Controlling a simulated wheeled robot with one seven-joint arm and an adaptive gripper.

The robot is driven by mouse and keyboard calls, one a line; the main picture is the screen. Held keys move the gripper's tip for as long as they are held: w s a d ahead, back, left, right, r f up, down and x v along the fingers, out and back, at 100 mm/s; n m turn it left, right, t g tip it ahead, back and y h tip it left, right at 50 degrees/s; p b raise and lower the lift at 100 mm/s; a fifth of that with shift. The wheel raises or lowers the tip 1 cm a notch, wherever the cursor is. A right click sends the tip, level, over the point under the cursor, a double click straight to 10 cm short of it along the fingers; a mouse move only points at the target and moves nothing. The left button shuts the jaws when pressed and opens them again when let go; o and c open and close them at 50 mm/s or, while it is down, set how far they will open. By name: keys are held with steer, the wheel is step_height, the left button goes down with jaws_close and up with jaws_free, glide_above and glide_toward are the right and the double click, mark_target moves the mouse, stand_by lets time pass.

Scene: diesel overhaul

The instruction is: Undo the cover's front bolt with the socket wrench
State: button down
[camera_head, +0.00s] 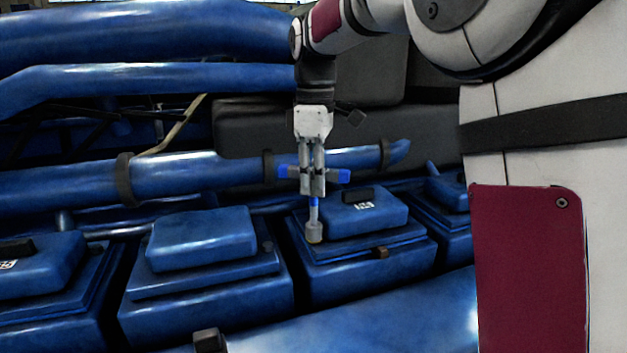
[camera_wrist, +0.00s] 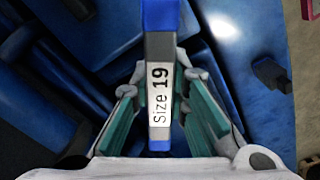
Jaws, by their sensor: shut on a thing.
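My gripper (camera_head: 313,188) is shut on the grey and blue T-shaped socket wrench (camera_head: 314,222), which hangs upright with its socket down. In the wrist view the wrench handle (camera_wrist: 157,45), labelled "Size 19", lies between the green finger pads of my gripper (camera_wrist: 160,105). The blue cover (camera_head: 350,246) has a raised block with a white number label and a black piece on top. The socket end is at the cover's left part, beside the raised block. I cannot tell whether it touches or sits over a bolt. A small brown bolt-like piece (camera_head: 380,252) shows at the cover's near edge.
Similar blue covers stand to the left (camera_head: 205,270) and right (camera_head: 447,200). A blue pipe (camera_head: 190,175) with dark clamps runs behind the wrench. Another large blue pipe (camera_head: 400,315) crosses the foreground. Dark grey housings (camera_head: 240,130) stand behind.

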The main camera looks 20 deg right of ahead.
steer(key=n, duration=0.6)
steer(key=shift+r+n, duration=0.1)
steer(key=shift+n, duration=0.2)
steer(key=n+p, duration=0.1)
steer(key=n, duration=0.4)
steer(key=n+p, duration=0.1)
steer(key=n, duration=0.4)
steer(key=shift+r, duration=0.1)
steer(key=n+p, duration=0.1)
steer(key=n, duration=0.4)
steer(key=shift+w, duration=0.1)
steer(key=shift+r, duration=0.1)
